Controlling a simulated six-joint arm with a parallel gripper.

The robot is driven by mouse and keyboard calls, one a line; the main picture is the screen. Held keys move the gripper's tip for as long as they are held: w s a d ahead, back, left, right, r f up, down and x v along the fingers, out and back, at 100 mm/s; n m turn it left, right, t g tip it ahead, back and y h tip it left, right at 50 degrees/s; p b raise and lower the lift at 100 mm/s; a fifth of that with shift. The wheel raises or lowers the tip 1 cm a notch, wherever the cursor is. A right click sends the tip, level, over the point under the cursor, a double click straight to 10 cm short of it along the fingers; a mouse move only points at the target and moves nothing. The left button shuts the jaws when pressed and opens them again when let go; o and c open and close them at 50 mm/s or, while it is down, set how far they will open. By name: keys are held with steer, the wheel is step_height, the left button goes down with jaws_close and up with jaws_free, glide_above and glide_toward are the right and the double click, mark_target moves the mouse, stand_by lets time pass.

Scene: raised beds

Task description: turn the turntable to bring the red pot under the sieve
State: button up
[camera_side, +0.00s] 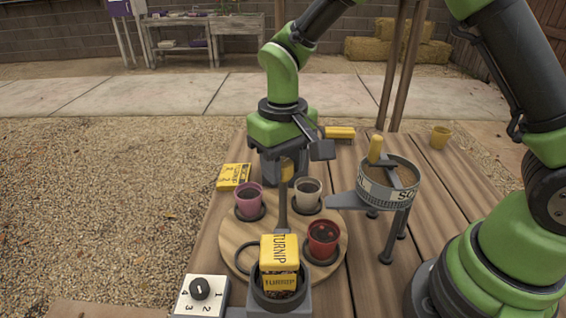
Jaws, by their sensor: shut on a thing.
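The round wooden turntable (235,245) lies on the table with pots in rings on it. The red pot (323,240) is at its front right, upright, with dark contents. A pink pot (247,201) is at the left and a white pot (307,196) at the back right. The sieve (388,186) stands on legs to the right, with a grey chute (345,202) reaching left over the turntable's edge; the red pot is in front of the chute. My gripper (287,172) is above the turntable's back, shut on the upright handle (283,210). Its fingertips are partly hidden.
A yellow turnip packet (280,262) stands in a dark holder at the front, hiding the turntable's near edge. A numbered dial (200,290) is front left. A yellow packet (233,177), yellow block (339,133) and yellow cup (441,137) lie around.

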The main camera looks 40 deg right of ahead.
steer(key=n, duration=0.6)
steer(key=shift+n, duration=0.3)
stand_by(0.5)
steer(key=o, duration=0.9)
steer(key=shift+o, duration=0.2)
steer(key=shift+r, duration=0.1)
step_height(320, 180, up, 9)
steer(key=shift+r, duration=0.4)
